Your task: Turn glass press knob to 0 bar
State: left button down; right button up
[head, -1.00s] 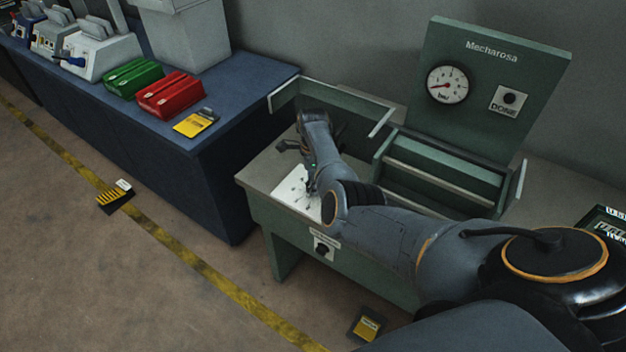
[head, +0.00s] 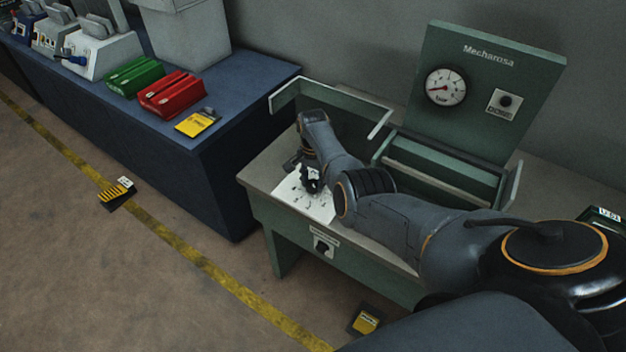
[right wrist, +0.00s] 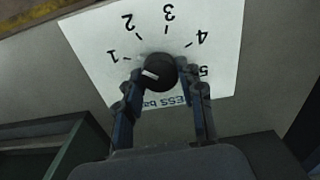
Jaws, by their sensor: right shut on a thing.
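The black press knob (right wrist: 158,72) sits on a white dial sheet (right wrist: 215,60) with numbers 1 to 5 in the right wrist view. A white mark on the knob lies toward its left side, below the 1. My right gripper (right wrist: 160,85) is shut on the knob, one finger on each side. In the head view the same gripper (head: 312,182) is over the dial sheet, and my wrist hides the knob. The round pressure gauge (head: 446,87) on the green panel has a red needle pointing left; its figures are too small to read. My left gripper is not in view.
A DONE button (head: 505,101) is beside the gauge. A blue bench (head: 225,150) with red and green boxes stands left.

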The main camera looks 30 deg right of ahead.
aim_at(313, 183)
jog(key=n, duration=0.5)
jog(key=shift+n+p, duration=0.3)
jog(key=n, duration=0.5)
jog(key=shift+n, duration=0.3)
jog(key=o, duration=1.2)
jog(key=shift+r, duration=0.15)
notch_tip(313, 183, up, 12)
jog(key=shift+f, duration=0.15)
